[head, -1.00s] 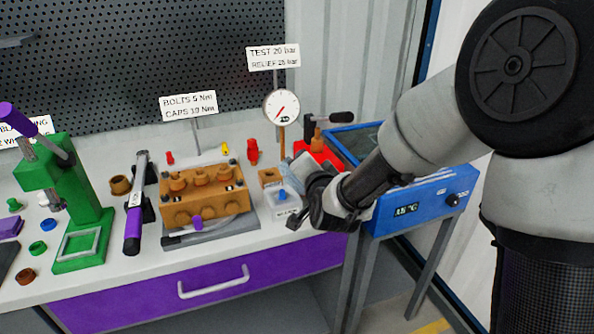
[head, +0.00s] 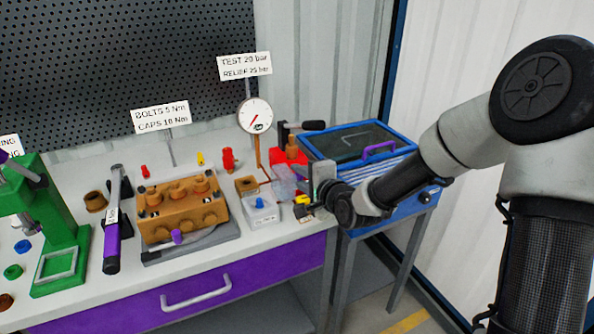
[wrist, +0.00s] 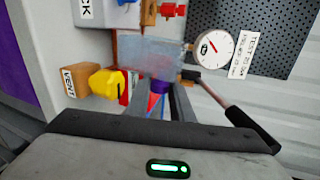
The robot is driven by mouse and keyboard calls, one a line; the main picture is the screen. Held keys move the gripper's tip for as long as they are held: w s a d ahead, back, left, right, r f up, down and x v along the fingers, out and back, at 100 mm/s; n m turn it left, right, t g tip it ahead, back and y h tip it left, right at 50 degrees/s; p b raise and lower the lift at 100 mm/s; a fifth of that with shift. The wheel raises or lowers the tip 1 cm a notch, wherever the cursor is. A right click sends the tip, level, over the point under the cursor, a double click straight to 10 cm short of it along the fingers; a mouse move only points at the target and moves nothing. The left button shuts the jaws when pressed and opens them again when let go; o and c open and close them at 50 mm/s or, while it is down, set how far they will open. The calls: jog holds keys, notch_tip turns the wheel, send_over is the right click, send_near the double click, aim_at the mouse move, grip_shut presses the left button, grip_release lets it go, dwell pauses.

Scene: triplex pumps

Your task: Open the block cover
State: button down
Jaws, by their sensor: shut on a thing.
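The block cover (wrist: 150,52) is a clear, see-through panel in the wrist view. It also shows in the head view as a pale, glassy shape (head: 286,180) beside the red base (head: 289,157). My gripper (wrist: 160,97) is shut on a small purple handle (wrist: 159,87) at the cover's near edge. The contact is partly hidden between the fingers. In the head view my gripper (head: 318,196) is just right of the cover, and its fingertips are hard to make out. How far the cover is tilted I cannot tell.
A yellow knob (wrist: 107,83) on a tan block is close left of my fingers. A pressure gauge (wrist: 212,47) and a black-ended lever (wrist: 240,120) are close right. A blue bath (head: 360,145) is at the right.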

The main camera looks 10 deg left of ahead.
jog(key=shift+w, duration=0.15)
dwell(0.3)
jog(key=c, duration=1.5)
grip_release()
jog(key=shift+c, duration=0.2)
jog(key=p+v, duration=1.7)
jog(key=p, duration=0.3)
jog(key=shift+p, duration=0.35)
jog(key=shift+d+f, duration=0.1)
jog(key=shift+d, duration=0.05)
